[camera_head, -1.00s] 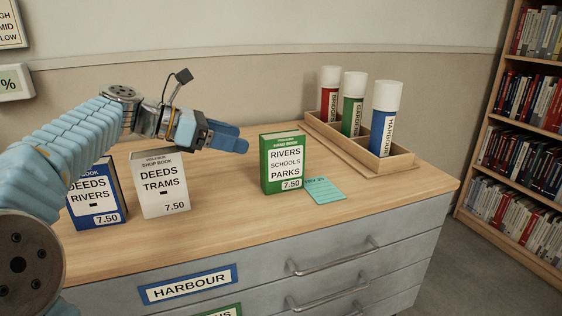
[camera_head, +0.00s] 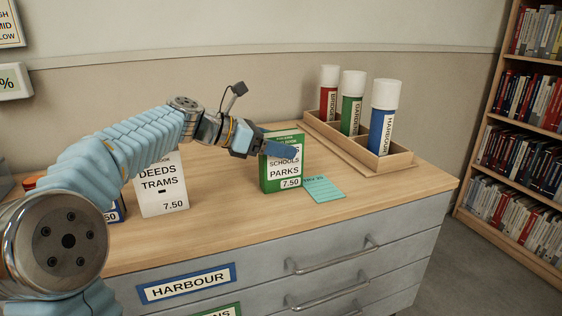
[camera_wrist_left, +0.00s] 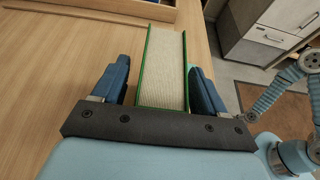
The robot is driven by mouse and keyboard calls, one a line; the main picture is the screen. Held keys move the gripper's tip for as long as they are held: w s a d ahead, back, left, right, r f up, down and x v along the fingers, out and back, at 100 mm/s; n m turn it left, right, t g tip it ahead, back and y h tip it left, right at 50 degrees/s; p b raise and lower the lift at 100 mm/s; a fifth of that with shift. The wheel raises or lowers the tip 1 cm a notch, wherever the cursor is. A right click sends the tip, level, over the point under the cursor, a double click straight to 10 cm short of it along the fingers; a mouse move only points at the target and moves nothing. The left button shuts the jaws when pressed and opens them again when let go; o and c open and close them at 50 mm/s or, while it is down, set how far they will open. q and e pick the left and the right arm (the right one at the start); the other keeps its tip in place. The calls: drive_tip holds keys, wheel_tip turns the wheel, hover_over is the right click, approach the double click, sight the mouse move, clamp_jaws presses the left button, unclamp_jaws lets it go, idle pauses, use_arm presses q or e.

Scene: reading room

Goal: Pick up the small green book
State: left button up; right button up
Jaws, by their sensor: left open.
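The small green book (camera_head: 282,178) stands upright on the wooden counter, its front reading schools, parks and 7.50. In the left wrist view the book (camera_wrist_left: 163,65) lies between the two blue fingers, its pale page edges facing the camera. My left gripper (camera_head: 280,148) is at the upper part of the book and hides part of its title. The left gripper (camera_wrist_left: 160,85) is open, with a finger on either side of the book. Small gaps show between fingers and covers. The right gripper is not seen in the head view.
A white book (camera_head: 163,186) stands left of the green one, with a blue book (camera_head: 116,213) mostly hidden behind my arm. A teal card (camera_head: 324,189) lies just right. A wooden rack (camera_head: 388,166) with red, green and blue tubes stands behind right.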

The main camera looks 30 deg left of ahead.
use_arm(q)
drive_tip(key=c, duration=1.2)
drive_tip(key=shift+r, duration=0.1)
